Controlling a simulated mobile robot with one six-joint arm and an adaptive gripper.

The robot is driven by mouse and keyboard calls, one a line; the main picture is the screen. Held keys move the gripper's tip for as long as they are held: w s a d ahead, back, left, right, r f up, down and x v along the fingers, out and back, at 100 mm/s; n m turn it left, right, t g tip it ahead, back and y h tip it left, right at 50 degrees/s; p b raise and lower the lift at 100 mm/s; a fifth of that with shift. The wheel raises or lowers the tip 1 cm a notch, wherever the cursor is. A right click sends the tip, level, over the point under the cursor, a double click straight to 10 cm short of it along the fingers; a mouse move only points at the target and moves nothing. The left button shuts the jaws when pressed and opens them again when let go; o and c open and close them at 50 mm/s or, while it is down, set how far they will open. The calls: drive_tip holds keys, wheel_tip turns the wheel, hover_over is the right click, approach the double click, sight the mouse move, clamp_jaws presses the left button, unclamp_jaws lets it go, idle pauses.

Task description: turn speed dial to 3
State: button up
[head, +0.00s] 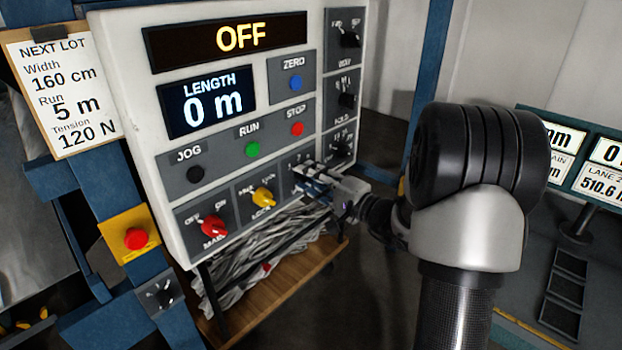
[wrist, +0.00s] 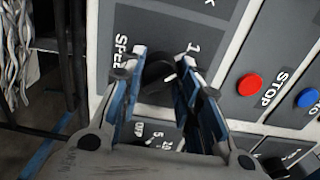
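The speed dial (wrist: 157,76) is a black knob with a white mark, on a grey plate whose label partly reads "SPEE" in the wrist view. In the head view, my gripper (head: 316,180) is at the lower right of the white control panel (head: 185,235) and covers most of the dial.
The main display (head: 240,37) reads OFF and the length display (head: 207,101) reads 0 m. Beside the dial are the yellow lock knob (head: 264,196), red main knob (head: 213,226), red stop button (head: 297,129) and a column of black dials (head: 347,100). Grey strands hang below.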

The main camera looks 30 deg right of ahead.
drive_tip(key=c, duration=0.5)
drive_tip(key=shift+m, duration=0.3)
drive_tip(key=m+p, duration=0.6)
drive_tip(key=m, duration=1.1)
drive_tip(key=shift+m+p, duration=0.3)
drive_tip(key=shift+p, duration=0.05)
